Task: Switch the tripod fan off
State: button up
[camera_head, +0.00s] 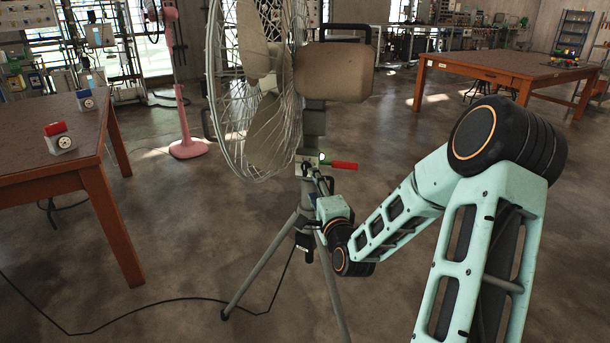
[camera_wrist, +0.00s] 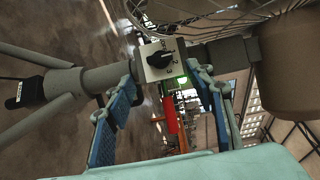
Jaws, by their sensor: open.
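The tripod fan stands mid-view in the head view, with a wire cage (camera_head: 235,120), a tan motor housing (camera_head: 335,72) and grey tripod legs (camera_head: 262,262). In the wrist view, a pale switch box (camera_wrist: 151,72) on the fan's post carries a black rotary knob (camera_wrist: 161,59) with small marks around it. Which mark the knob points to is unclear. A green light (camera_wrist: 182,83) glows beside the box, and a red handle (camera_wrist: 170,115) extends near it. My gripper (camera_wrist: 160,76) is open, its blue-padded fingers on either side of the box, with nothing held. Contact cannot be told.
A brown table (camera_head: 30,165) with two small dial devices stands left. A pink stand (camera_head: 186,148) is behind the fan. Another table (camera_head: 490,66) stands back right. A black cable (camera_head: 150,314) runs over the floor from the fan. Floor between is mostly clear.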

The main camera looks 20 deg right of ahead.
aim_at(306, 171)
jog(key=w, duration=0.2)
jog(key=w+b, duration=0.1)
jog(key=w, duration=0.5)
jog(key=shift+d, duration=0.25)
jog(key=shift+c, duration=0.5)
jog(key=c, duration=1.1)
